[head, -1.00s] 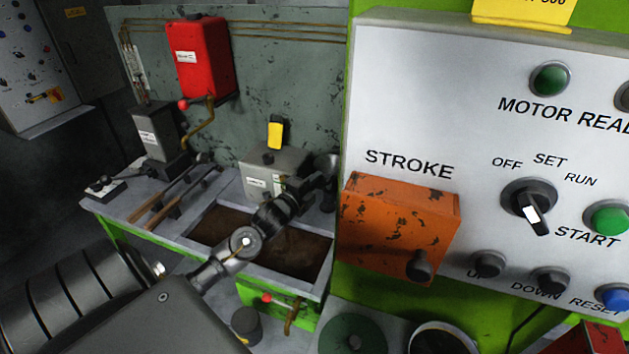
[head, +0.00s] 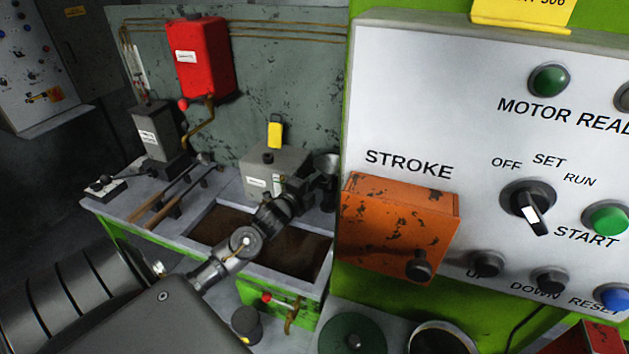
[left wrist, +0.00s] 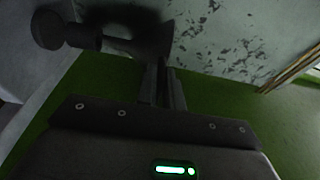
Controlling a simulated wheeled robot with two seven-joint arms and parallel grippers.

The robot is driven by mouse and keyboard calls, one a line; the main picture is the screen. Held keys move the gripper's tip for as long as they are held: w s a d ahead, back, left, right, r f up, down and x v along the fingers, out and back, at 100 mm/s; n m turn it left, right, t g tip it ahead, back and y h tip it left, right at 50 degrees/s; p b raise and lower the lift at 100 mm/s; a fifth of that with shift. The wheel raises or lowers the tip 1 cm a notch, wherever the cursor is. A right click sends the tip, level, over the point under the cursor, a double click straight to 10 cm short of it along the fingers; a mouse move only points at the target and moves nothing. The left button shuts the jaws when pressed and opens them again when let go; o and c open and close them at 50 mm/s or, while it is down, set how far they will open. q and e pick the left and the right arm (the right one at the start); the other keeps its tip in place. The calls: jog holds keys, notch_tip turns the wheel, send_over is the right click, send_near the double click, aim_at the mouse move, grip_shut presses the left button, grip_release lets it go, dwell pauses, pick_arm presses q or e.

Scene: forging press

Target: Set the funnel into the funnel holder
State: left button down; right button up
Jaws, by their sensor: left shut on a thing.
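A grey metal funnel (head: 327,163) shows its flared mouth at the far end of my left arm, beside the green press. My left gripper (head: 322,188) is shut on it, just below the mouth. In the left wrist view, the dark shape at the top by my left gripper's fingers (left wrist: 162,82) is in shadow, and I cannot tell which part of it is funnel. I cannot make out the funnel holder; it may be hidden behind the gripper or the control panel. My right gripper is not in view.
A grey box (head: 290,160) with a yellow part behind it stands left of the gripper. A sunken trough (head: 228,222) lies below my arm. Tongs (head: 180,195) lie on the bench. The orange stroke box (head: 397,225) and control panel (head: 440,90) stand close on the right.

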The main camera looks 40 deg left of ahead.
pick_arm(q)
jog(key=shift+f+b, duration=1.5)
jog(key=shift+f, duration=0.7)
jog(key=c, duration=1.5)
grip_release()
jog(key=shift+o, duration=0.2)
jog(key=s+d+b, duration=0.1)
jog(key=s+b, duration=0.1)
jog(key=s, duration=0.8)
jog(key=shift+s+b, duration=0.35)
jog(key=shift+s, duration=0.05)
